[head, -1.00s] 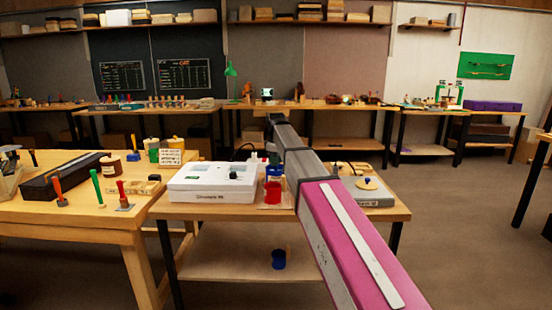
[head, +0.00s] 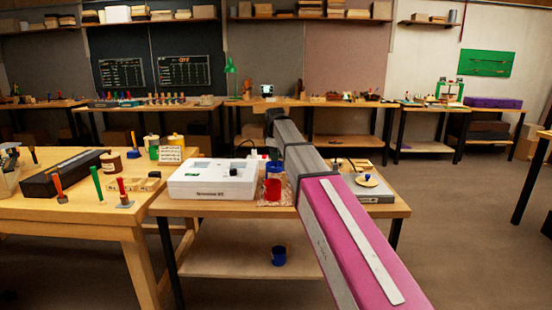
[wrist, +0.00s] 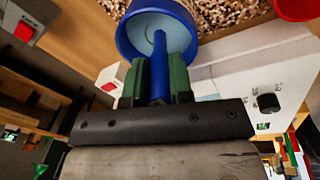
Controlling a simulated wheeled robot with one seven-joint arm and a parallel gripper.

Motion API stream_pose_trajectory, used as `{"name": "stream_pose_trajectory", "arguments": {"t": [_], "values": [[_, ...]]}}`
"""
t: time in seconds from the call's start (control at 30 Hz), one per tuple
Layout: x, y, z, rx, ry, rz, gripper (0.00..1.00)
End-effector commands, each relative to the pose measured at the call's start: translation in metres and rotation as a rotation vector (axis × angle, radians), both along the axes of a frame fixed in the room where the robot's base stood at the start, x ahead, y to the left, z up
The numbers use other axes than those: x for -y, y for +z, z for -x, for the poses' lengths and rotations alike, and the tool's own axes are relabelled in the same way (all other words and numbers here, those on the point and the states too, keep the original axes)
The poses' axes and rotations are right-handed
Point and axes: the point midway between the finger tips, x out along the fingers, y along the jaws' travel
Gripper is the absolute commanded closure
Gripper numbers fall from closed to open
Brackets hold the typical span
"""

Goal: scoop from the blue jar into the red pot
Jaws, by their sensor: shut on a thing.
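The blue jar (head: 273,166) stands behind the red pot (head: 273,190) on a small mat on the middle table. In the wrist view the blue jar (wrist: 122,38) is just beyond my gripper (wrist: 158,66). My gripper's green fingers are shut on a blue handle (wrist: 160,88), which runs into the jar's mouth. The handle's far end is inside the jar; I cannot tell whether anything is on it. The red pot also shows at the wrist view's top right corner (wrist: 298,8). My gripper is hidden behind my arm in the head view.
A white box-shaped device (head: 212,182) stands left of the mat (head: 272,204). A grey unit with a round plate (head: 368,193) is at the right, beyond my arm. Another bench (head: 70,215) with tools is at left.

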Motion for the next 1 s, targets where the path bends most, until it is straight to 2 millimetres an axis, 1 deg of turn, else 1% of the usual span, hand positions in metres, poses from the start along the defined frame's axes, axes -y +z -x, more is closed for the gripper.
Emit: {"name": "stream_pose_trajectory", "arguments": {"t": [0.1, 1.0], "values": [[0.0, 0.012, -0.001, 0.001, 0.0, 0.0, 1.0], [0.0, 0.088, -0.001, 0.001, 0.0, 0.0, 1.0]]}}
